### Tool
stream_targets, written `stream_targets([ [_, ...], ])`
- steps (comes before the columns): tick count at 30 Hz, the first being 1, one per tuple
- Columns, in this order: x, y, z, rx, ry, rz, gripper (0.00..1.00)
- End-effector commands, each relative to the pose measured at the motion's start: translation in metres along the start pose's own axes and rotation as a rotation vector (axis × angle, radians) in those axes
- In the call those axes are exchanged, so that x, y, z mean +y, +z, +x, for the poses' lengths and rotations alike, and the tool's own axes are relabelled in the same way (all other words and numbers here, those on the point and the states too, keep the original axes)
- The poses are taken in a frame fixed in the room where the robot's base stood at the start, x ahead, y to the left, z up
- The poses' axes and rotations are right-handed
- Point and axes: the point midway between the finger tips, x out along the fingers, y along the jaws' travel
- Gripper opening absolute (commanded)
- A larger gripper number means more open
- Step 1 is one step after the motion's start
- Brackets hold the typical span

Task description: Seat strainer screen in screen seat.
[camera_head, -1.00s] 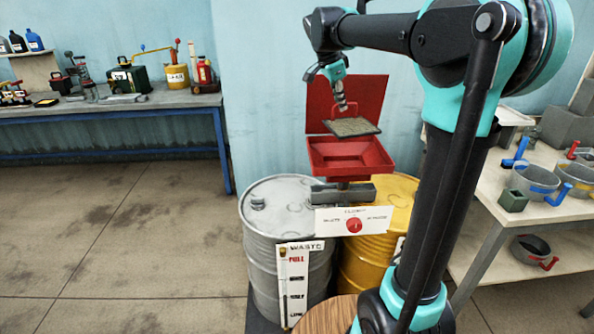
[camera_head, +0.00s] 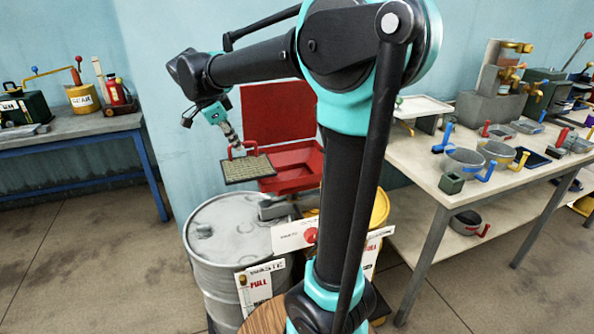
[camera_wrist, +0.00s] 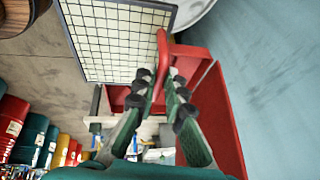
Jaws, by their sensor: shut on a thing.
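The strainer screen (camera_head: 248,171) is a flat mesh plate in a dark frame with a red handle. My gripper (camera_head: 238,151) is shut on this handle and holds the screen in the air, slightly tilted. The red hopper (camera_head: 312,160), with its open square top, is just right of the screen in the head view; the screen overlaps its left edge there. The screen seat inside is not clearly visible. In the wrist view the screen mesh (camera_wrist: 115,40) fills the upper left, and the fingers (camera_wrist: 160,88) close around the red handle.
A red upright lid (camera_head: 275,110) stands behind the hopper. A grey waste drum (camera_head: 235,235) and a yellow drum (camera_head: 380,208) stand below. A bench (camera_head: 410,165) with pans and tools is at the right; another bench (camera_head: 80,135) is at the left.

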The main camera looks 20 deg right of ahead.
Motion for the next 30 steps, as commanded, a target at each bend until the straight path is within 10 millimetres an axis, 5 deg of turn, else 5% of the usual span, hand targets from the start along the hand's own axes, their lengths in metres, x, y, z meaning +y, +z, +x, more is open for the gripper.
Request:
stream_targets([
  [24,-0.071,-0.146,0.076,0.001,0.001,0.004,0.0],
  [30,-0.062,-0.126,0.115,0.0,0.0,0.001,0.0],
])
